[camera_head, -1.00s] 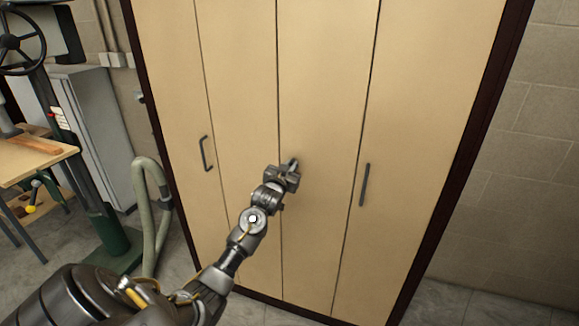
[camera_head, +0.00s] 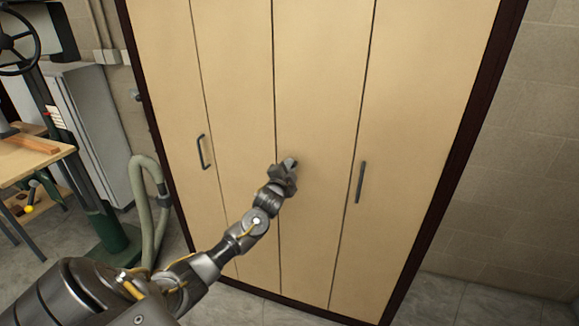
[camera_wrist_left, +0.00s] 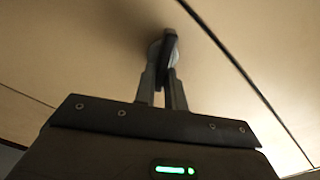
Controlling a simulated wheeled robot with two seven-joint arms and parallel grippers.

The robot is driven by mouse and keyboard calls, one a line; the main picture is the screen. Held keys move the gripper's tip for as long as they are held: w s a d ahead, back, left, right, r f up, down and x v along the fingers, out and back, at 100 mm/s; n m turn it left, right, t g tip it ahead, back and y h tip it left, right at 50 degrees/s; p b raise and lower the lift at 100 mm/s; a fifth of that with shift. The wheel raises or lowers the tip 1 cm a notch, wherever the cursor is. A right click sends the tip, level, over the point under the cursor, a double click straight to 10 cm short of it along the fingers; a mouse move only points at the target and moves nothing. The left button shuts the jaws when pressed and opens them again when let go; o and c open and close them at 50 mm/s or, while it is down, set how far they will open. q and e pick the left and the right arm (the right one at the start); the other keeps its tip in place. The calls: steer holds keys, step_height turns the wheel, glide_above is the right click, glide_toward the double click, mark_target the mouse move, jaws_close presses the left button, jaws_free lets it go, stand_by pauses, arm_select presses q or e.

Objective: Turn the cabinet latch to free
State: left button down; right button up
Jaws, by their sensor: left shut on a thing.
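The tall wooden cabinet (camera_head: 315,70) has several pale door panels in a dark frame. My left gripper (camera_head: 290,163) is at the middle of the cabinet front, close to the seam between the two centre panels. In the left wrist view my left gripper (camera_wrist_left: 166,75) is shut on the latch (camera_wrist_left: 169,40), a small dark piece on the door face. In the head view the gripper mostly hides the latch. My right gripper is in neither view.
Dark bar handles stand on the panels left (camera_head: 203,152) and right (camera_head: 361,182) of my gripper. A workbench (camera_head: 30,158), a grey cabinet (camera_head: 95,125) and a hose (camera_head: 150,200) stand at the left. A block wall (camera_head: 530,160) is at the right.

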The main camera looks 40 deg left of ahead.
arm_select(q)
steer(key=m, duration=0.5)
steer(key=shift+d+f+p, duration=0.1)
steer(key=shift+f+p, duration=0.2)
steer(key=shift+f, duration=0.05)
steer(key=shift+m, duration=0.3)
steer(key=c, duration=1.5)
jaws_free()
steer(key=shift+o, duration=0.2)
steer(key=shift+f, duration=0.1)
steer(key=b+v, duration=0.2)
steer(key=v, duration=0.8)
steer(key=shift+s+d, duration=0.2)
steer(key=shift+s, duration=0.1)
